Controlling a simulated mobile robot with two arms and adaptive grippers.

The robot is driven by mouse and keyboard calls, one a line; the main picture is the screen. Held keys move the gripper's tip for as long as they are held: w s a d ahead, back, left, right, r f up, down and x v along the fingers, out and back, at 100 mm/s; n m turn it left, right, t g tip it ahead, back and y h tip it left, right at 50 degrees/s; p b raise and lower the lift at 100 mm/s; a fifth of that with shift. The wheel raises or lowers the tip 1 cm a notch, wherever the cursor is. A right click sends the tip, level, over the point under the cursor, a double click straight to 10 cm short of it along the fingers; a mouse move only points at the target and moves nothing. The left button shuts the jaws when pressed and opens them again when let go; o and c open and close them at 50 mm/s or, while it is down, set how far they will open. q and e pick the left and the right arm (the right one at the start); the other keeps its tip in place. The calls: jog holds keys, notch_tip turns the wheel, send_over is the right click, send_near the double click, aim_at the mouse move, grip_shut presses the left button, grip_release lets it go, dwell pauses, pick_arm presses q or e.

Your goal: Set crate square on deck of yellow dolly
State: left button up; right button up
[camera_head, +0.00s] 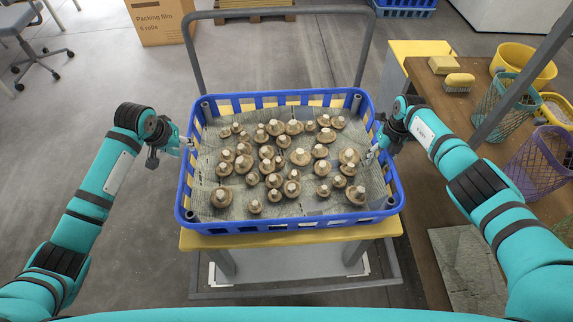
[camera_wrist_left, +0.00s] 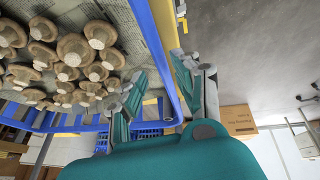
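The blue crate (camera_head: 290,228), full of brown mushrooms on a grey liner, is over the yellow deck (camera_head: 300,240) of the dolly. Its sides run roughly along the deck, and yellow shows at its front and back. I cannot tell whether its base rests fully on the deck. My left gripper (camera_head: 187,143) is at the crate's left wall. My right gripper (camera_head: 373,153) is likewise at the right wall, one finger inside.
The dolly's grey handle (camera_head: 281,12) rises behind the crate. A brown table (camera_head: 440,110) at right holds brushes (camera_head: 459,82), a yellow basin (camera_head: 525,65) and mesh baskets (camera_head: 500,105). A cardboard box (camera_head: 160,22) stands at back left.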

jog(key=shift+r, duration=0.1)
pick_arm(q)
jog(key=v, duration=0.4)
jog(key=shift+r, duration=0.1)
pick_arm(e)
notch_tip(320, 180, up, 12)
jog(key=d, duration=0.1)
jog(key=shift+d, duration=0.25)
jog(key=shift+f, duration=0.2)
